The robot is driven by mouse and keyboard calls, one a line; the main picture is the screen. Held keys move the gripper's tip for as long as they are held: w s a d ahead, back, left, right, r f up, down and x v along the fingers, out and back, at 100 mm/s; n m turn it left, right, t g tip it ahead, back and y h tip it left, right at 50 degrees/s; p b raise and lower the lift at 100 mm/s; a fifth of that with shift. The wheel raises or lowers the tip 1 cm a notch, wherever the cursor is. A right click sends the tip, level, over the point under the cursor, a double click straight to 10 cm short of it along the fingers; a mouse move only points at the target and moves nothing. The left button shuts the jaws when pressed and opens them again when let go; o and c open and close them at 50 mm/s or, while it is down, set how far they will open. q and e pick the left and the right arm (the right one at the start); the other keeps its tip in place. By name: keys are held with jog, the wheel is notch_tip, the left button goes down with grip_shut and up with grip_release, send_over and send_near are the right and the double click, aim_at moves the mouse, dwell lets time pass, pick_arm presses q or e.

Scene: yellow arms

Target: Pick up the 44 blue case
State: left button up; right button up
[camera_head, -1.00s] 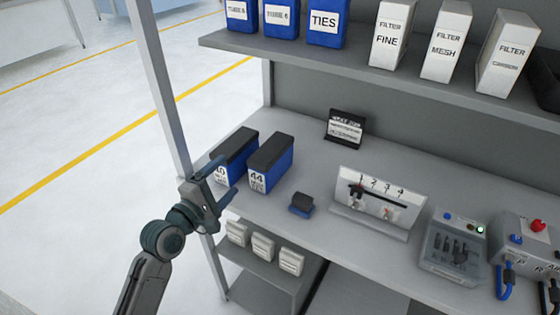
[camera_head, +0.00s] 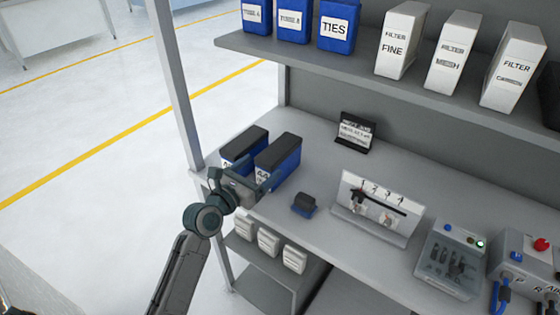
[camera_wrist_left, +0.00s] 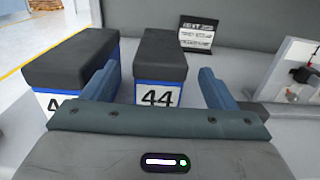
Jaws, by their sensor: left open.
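The 44 blue case (camera_head: 280,160) has a black top and a white label. It stands upright on the grey workbench, beside a similar blue case (camera_head: 241,146) on its left. In the left wrist view the 44 case (camera_wrist_left: 160,66) shows its "44" label straight ahead. My left gripper (camera_head: 258,183) is open at the front of the 44 case and partly hides its label in the head view. In the left wrist view its two fingers (camera_wrist_left: 157,92) stand apart, one toward each side of the case, with nothing held. My right gripper is not in view.
A small black-and-blue block (camera_head: 304,204) and a white panel stand (camera_head: 376,210) lie to the right. A black sign (camera_head: 355,132) stands behind. A shelf (camera_head: 330,66) with blue and white boxes hangs above. A grey post (camera_head: 174,85) rises at left.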

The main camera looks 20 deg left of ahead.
aim_at(274, 155)
pick_arm(q)
jog(key=x, duration=0.7)
jog(key=shift+f+p, duration=0.1)
jog(key=shift+p, duration=0.25)
jog(key=c, duration=1.4)
